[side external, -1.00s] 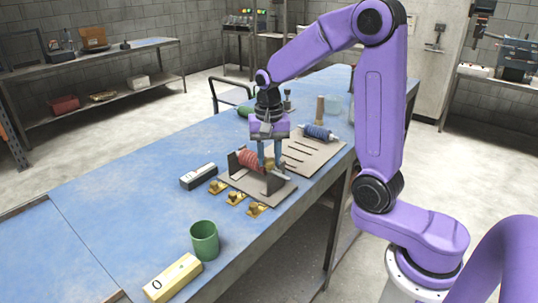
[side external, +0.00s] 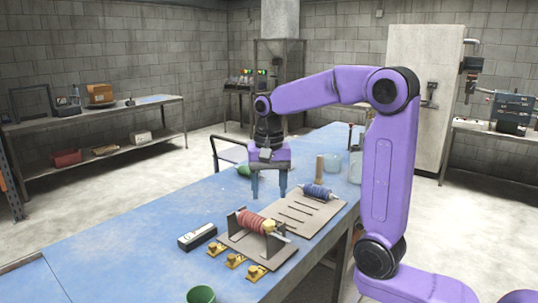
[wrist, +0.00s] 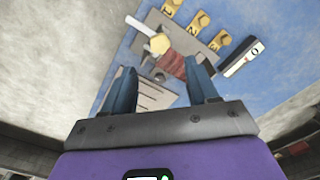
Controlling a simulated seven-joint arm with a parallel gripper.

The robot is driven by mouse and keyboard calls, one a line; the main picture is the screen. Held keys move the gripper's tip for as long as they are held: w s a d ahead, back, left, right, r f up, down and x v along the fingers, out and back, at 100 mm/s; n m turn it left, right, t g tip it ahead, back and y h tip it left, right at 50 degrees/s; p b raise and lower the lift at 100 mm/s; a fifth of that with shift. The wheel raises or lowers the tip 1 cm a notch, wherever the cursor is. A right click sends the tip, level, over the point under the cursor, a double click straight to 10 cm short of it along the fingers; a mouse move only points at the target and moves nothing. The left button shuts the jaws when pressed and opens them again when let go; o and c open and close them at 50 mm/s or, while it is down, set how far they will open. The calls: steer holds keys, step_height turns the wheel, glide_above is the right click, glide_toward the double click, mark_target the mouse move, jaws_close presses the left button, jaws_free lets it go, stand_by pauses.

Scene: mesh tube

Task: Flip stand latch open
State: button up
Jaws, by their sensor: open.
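The stand is a pair of dark uprights (side external: 275,246) on a tan plate (side external: 236,246), with a ribbed red roll (side external: 252,221) between them. A yellow block (side external: 269,227) sits at the roll's right end, where a pale rod sticks out. In the wrist view, the roll (wrist: 172,66) and yellow block (wrist: 160,43) show beyond the fingers. My gripper (side external: 268,194) points down, open and empty, above and behind the stand; its fingers (wrist: 160,72) are apart in the wrist view. I cannot make out the latch's position clearly.
Several small yellow pieces (side external: 235,261) lie in front of the stand. A black-and-white box (side external: 197,236) is to its left. A slotted board (side external: 299,214) with a blue roll (side external: 317,191) is behind right, near a wooden peg (side external: 319,168). A green cup (side external: 201,295) stands in front. The blue table at left is clear.

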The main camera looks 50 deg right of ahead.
step_height(320, 180, up, 9)
stand_by(0.3)
stand_by(0.5)
